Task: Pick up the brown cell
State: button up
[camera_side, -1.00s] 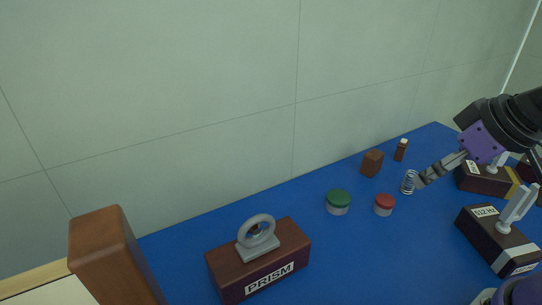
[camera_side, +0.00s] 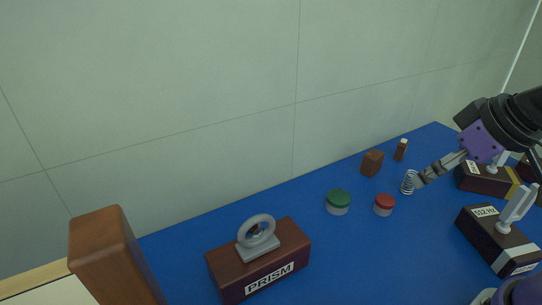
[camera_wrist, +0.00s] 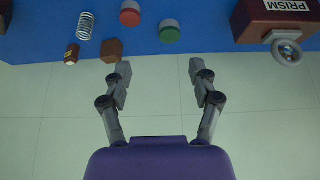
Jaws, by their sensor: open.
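The brown cell (camera_side: 401,150) looks like a small upright brown cylinder with a pale cap, at the back of the blue bench in the side view. In the wrist view the brown cell (camera_wrist: 71,56) is at the upper left, outside the span of my fingers. My gripper (camera_side: 420,178) is in front of and above it in the side view, apart from it. In the wrist view my gripper (camera_wrist: 160,72) is open, with nothing between the fingers.
A brown block (camera_side: 372,163) stands left of the cell. A metal spring (camera_side: 409,182) shows near my fingertips. A green-lidded jar (camera_side: 338,201) and red-lidded jar (camera_side: 384,204) stand nearby. The PRISM box (camera_side: 258,265) and a tuning-fork box (camera_side: 492,240) stand farther off.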

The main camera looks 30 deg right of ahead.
dwell(0.4)
jog(key=n+g, duration=0.1)
jog(key=n, duration=0.1)
send_near(378, 155)
jog(key=w+f, duration=0.1)
jog(key=f, duration=0.1)
jog(key=shift+y, duration=0.5)
jog(key=x, duration=0.4)
jog(key=shift+w+d+f, duration=0.1)
jog(key=shift+w+f, duration=0.05)
jog(key=shift+w, duration=0.1)
jog(key=x, duration=0.6)
jog(key=shift+s+d, duration=0.2)
jog(key=shift+s, duration=0.1)
jog(key=c, duration=1.3)
